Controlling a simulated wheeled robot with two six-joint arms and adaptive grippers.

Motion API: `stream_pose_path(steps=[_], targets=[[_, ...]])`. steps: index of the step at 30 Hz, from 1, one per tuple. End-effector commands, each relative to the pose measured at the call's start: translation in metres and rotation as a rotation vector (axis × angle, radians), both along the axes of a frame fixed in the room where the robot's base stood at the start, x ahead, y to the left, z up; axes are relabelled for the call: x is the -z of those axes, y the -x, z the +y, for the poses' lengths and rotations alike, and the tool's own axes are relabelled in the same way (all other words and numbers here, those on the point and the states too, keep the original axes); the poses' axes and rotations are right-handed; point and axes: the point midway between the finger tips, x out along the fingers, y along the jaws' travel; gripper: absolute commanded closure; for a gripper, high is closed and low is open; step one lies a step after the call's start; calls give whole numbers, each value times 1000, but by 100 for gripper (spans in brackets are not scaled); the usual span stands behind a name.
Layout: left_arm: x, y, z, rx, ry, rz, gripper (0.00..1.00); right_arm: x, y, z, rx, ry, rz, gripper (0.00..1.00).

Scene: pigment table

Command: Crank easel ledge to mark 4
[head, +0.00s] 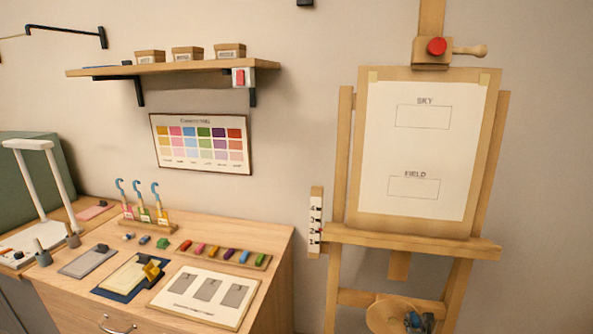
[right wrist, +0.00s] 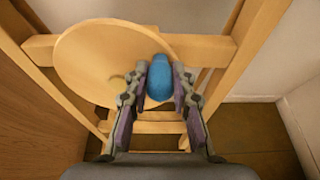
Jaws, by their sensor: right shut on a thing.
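The wooden easel ledge (head: 420,243) runs across the easel below the board. The round wooden crank wheel (head: 384,315) is low on the easel and fills the upper left of the right wrist view (right wrist: 95,65). My right gripper (head: 420,324) is shut on the wheel's blue crank handle (right wrist: 159,80), one finger on each side. My left gripper is not in view.
A wooden table (head: 275,245) with pastels, sheets and small tools stands left of the easel. A shelf (head: 165,68) with several boxes hangs above it. The easel legs (right wrist: 250,45) flank the wheel. A red knob (head: 437,46) sits on the top clamp.

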Motion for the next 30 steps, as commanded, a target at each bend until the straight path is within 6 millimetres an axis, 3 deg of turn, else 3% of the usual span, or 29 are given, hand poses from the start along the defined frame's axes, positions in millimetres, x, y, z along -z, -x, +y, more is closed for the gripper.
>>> stream_pose_path(steps=[1,3,13,24,30], targets=[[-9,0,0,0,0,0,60,-14,-5,9,-7,-9,-16,100],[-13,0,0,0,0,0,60,-19,-7,13,-7,-8,-17,100],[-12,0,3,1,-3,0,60,-17,-7,15,-6,-5,-15,100],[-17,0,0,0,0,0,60,-22,-14,47,-6,-9,-11,100],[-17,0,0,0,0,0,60,-21,-14,48,-5,-7,-9,100]])
